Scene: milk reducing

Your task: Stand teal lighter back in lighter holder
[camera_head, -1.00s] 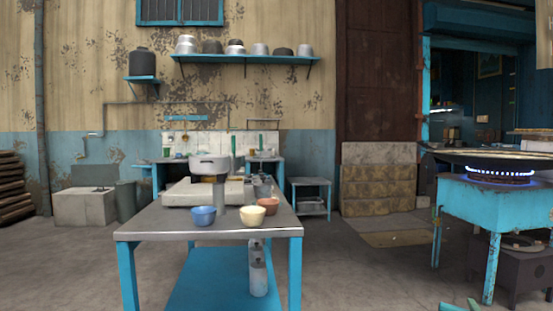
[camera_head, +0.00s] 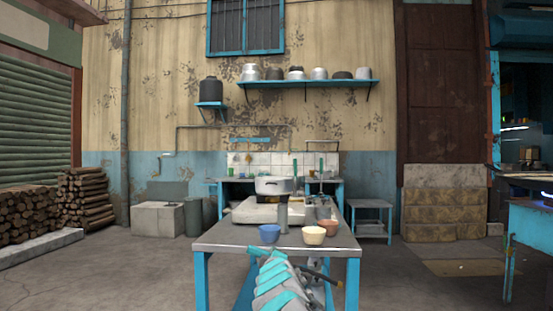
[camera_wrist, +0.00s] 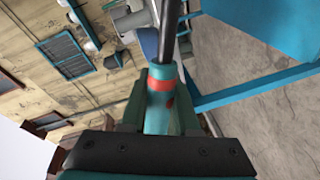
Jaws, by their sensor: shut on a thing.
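The teal lighter (camera_wrist: 161,92) has a red band and a long dark rod. In the wrist view, my gripper (camera_wrist: 160,112) is shut on its handle and the rod points up the picture, away from the wrist. A grey upright cylinder (camera_head: 283,215) stands on that table behind the bowls. I cannot tell whether it is the lighter holder.
A blue bowl (camera_head: 269,233), a cream bowl (camera_head: 313,235) and a brown bowl (camera_head: 329,226) stand on the table. A pot (camera_head: 272,186) sits on the stove behind. Stacked firewood (camera_head: 30,210) is at far left; a lit burner stand (camera_head: 530,230) is at right. Floor at left is clear.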

